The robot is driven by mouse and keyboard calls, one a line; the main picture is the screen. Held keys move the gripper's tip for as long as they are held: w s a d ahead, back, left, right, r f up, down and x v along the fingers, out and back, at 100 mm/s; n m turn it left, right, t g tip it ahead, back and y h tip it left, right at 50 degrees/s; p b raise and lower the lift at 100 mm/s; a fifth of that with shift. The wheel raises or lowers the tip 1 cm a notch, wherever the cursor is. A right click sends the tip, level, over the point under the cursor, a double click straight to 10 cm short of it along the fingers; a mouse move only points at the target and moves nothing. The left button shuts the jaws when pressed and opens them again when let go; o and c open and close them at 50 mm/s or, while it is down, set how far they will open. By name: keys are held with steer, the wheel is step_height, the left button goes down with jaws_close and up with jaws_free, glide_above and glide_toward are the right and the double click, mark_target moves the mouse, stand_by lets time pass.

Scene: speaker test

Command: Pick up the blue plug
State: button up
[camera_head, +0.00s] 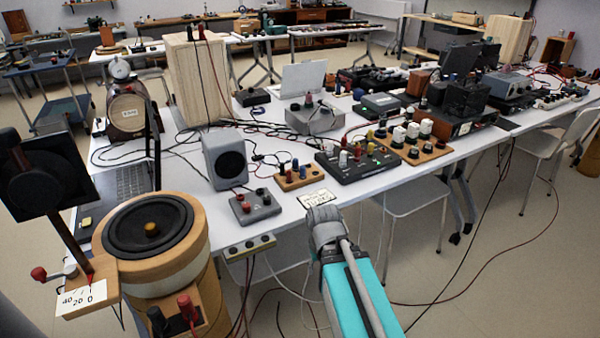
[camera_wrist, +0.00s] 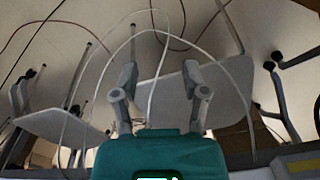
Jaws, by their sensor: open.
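Small blue-topped pieces stand among the coloured plugs and knobs on the white table. I cannot tell which is the blue plug. My gripper (camera_head: 322,212) is in front of the table's near edge, close to the black panel and the wooden block. In the wrist view my gripper (camera_wrist: 159,85) has its two fingers spread with nothing held between them. No blue plug shows in the wrist view.
A grey box (camera_head: 255,207) with terminals and a small speaker (camera_head: 225,161) stand left of the wooden block. A large round speaker (camera_head: 148,232) is at the front left. Cables litter the table.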

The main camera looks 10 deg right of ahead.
mark_target(304, 166)
steer(key=shift+o, duration=0.4)
steer(key=shift+w+r, duration=0.15)
steer(key=shift+r, duration=0.05)
steer(key=w+r+n+p, duration=0.8)
steer(key=w+r+p, duration=0.1)
steer(key=w+r+n+p, duration=0.4)
steer(key=r+p, duration=0.1)
steer(key=shift+w+d, duration=0.4)
steer(key=w+r+n+p, duration=1.3)
steer(key=w+n+p, duration=0.1)
steer(key=shift+w+r, duration=0.3)
steer(key=shift+w, duration=0.1)
steer(key=shift+d+f, duration=0.1)
step_height(304, 166, down, 8)
steer(key=b, duration=0.8)
steer(key=shift+f+b, duration=0.25)
steer(key=shift+b, duration=0.1)
steer(key=shift+f, duration=0.15)
